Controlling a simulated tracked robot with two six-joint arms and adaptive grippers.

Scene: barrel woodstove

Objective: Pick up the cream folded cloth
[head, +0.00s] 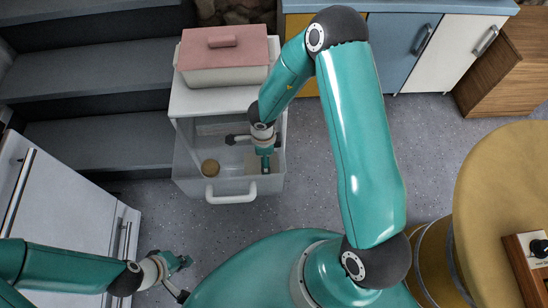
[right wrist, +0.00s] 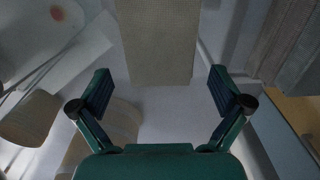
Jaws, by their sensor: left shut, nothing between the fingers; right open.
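The cream folded cloth (right wrist: 158,42) shows in the right wrist view as a beige, textured flat piece at the top middle, ahead of the gap between my fingers. My left gripper (head: 180,262) is shut and empty at the lower left, away from the drawer.
The open white drawer (head: 229,198) has walls around my right gripper. A pink-lidded box (head: 224,55) stands on the cabinet behind. Grey steps (head: 95,72) are at left; a round yellow-topped barrel (head: 490,190) is at right.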

